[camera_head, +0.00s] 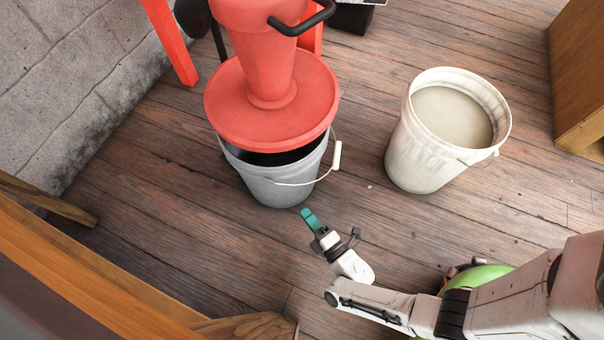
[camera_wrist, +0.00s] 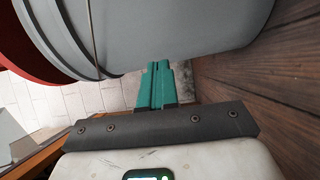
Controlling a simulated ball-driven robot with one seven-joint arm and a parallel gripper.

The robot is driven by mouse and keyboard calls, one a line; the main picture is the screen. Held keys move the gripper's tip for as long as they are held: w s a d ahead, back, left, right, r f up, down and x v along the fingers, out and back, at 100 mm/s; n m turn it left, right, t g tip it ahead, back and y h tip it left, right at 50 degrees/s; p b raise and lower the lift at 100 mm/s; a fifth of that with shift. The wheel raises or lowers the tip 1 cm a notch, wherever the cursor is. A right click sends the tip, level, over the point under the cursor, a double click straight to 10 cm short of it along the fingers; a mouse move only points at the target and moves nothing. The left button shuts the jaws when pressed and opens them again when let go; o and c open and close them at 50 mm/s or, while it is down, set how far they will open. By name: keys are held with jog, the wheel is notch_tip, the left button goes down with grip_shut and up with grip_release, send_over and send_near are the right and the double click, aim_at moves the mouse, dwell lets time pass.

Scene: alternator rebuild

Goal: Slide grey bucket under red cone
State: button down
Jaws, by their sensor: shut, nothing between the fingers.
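The grey bucket (camera_head: 272,184) stands upright on the wooden floor in the head view, with a wire handle and white grip on its right side. The red cone (camera_head: 268,70) stands above it, and its wide round flange covers most of the bucket's mouth; a dark gap shows at the front rim. My gripper (camera_head: 308,217), with teal fingers, is low in front of the bucket. In the wrist view the shut, empty fingers (camera_wrist: 157,68) point at the grey bucket wall (camera_wrist: 190,35), very close; I cannot tell whether they touch. The red edge (camera_wrist: 25,50) shows at left.
A white bucket (camera_head: 420,150) with pale contents stands to the right on the floor. Red legs (camera_head: 170,40) flank the cone. A wooden cabinet (camera_head: 580,80) is at far right, wooden furniture (camera_head: 90,275) at lower left, a stone wall (camera_head: 70,80) at left. Floor between the buckets is clear.

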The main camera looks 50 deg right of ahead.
jog(key=shift+p+v, duration=0.3)
jog(key=shift+v, duration=2.5)
jog(key=c, duration=1.8)
grip_release()
jog(key=shift+c, duration=0.2)
